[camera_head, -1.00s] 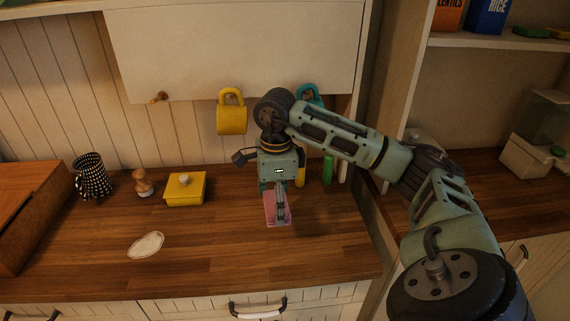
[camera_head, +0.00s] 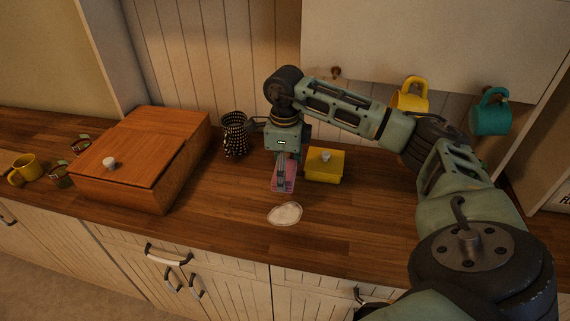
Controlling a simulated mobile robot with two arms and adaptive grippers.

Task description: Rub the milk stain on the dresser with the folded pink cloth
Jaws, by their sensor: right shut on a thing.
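The milk stain (camera_head: 285,214) is a pale, irregular oval on the brown wooden dresser top (camera_head: 365,225), near its front edge. My right gripper (camera_head: 282,184) points down and is shut on the folded pink cloth (camera_head: 289,178). The cloth is just behind the stain in the picture and does not cover it. I cannot tell whether the cloth touches the wood. My left gripper is out of view.
A yellow box (camera_head: 325,170) stands close right of the cloth. A black-and-white patterned cup (camera_head: 235,136) stands behind left, beside a large wooden box (camera_head: 150,150). Yellow (camera_head: 409,98) and teal (camera_head: 490,115) mugs hang at the back right. The counter right of the stain is clear.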

